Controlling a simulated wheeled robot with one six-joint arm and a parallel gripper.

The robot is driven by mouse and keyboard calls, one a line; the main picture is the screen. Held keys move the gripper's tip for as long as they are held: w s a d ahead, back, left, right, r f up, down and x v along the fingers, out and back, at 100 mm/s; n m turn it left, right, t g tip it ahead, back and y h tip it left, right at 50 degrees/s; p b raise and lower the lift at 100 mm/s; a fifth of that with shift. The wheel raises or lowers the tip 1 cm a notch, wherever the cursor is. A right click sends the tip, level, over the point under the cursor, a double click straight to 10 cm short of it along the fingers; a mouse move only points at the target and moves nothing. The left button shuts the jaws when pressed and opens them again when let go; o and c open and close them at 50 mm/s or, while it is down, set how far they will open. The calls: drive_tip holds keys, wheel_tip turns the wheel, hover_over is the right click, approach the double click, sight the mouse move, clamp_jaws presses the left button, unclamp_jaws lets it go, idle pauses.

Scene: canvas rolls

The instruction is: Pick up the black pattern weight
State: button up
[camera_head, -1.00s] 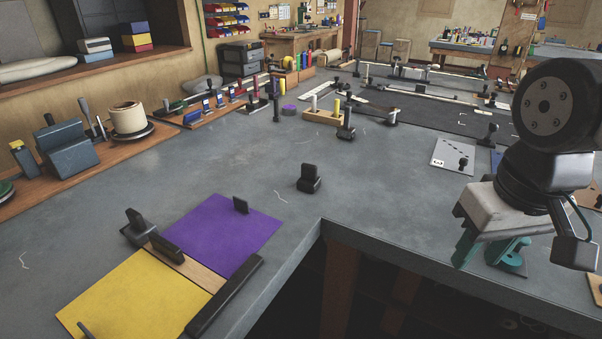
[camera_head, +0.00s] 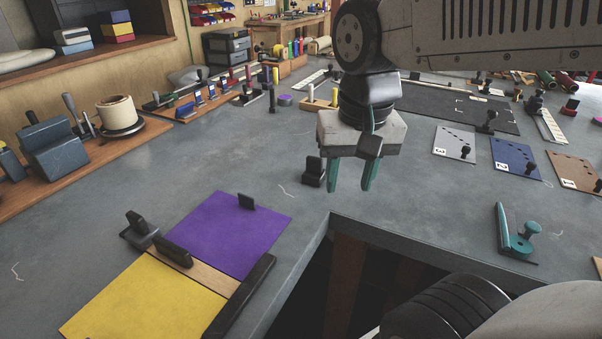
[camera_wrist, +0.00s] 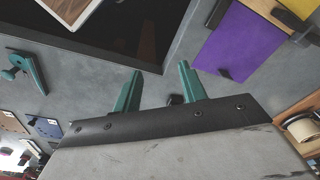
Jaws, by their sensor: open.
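A black pattern weight (camera_head: 313,171), a small block with an upright grip, stands alone on the grey table behind the inner table corner. In the wrist view the weight (camera_wrist: 175,99) is partly hidden behind the finger on the right and the gripper body. My gripper (camera_head: 350,188) has two teal fingers pointing down, apart and empty. In the head view it hangs just right of the weight. The fingers also show in the wrist view (camera_wrist: 160,69). No contact with the weight shows.
A purple sheet (camera_head: 230,235) and a yellow sheet (camera_head: 145,295) lie at front left, with black blocks at their edges. A teal tool (camera_head: 517,243) stands on the right. Numbered cards, including a blue card (camera_head: 514,158), lie behind it. The table edge drops away in front.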

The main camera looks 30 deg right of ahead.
drive_tip(key=w+d+m, duration=0.3)
drive_tip(key=w+m, duration=0.7)
drive_tip(key=w, duration=0.2)
drive_tip(key=m+g, duration=0.1)
drive_tip(key=m, duration=1.3)
hover_over(314, 157)
wheel_tip(314, 157, down, 9)
drive_tip(key=shift+s+d+r, duration=0.1)
wheel_tip(314, 157, down, 7)
drive_tip(key=shift+f, duration=0.4)
clamp_jaws()
